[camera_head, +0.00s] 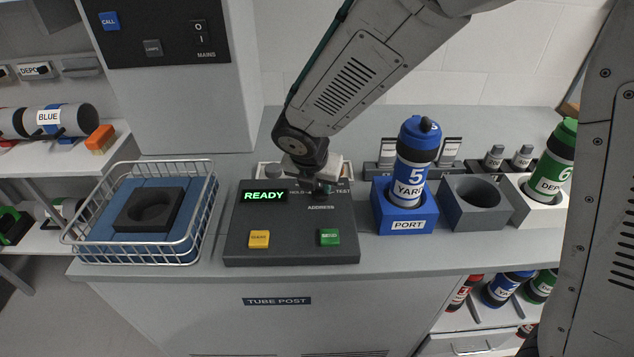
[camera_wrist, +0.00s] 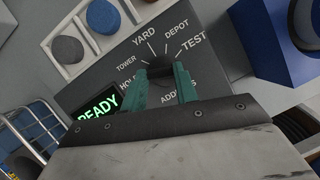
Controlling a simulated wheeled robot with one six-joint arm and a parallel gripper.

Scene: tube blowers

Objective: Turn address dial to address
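The address dial (camera_wrist: 159,71) is a dark knob on the sloped dark console (camera_head: 291,250). Labels HOLD, TOWER, YARD, DEPOT and TEST fan around it in the wrist view, with white tick lines. My gripper (camera_wrist: 162,76) has its two teal fingers on either side of the knob, tips at panel level. The knob nearly fills the gap, but I cannot tell whether the fingers press on it. The dial's pointer direction is hidden. In the head view my gripper (camera_head: 322,186) covers the dial. The console display (camera_head: 264,196) reads READY in green.
Yellow (camera_head: 259,239) and green (camera_head: 330,237) buttons sit on the console's lower part. A wire basket (camera_head: 185,240) stands to the left. To the right, a blue port block (camera_head: 407,226) holds a blue YARD carrier (camera_head: 411,165), beside an empty grey block (camera_head: 473,216).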

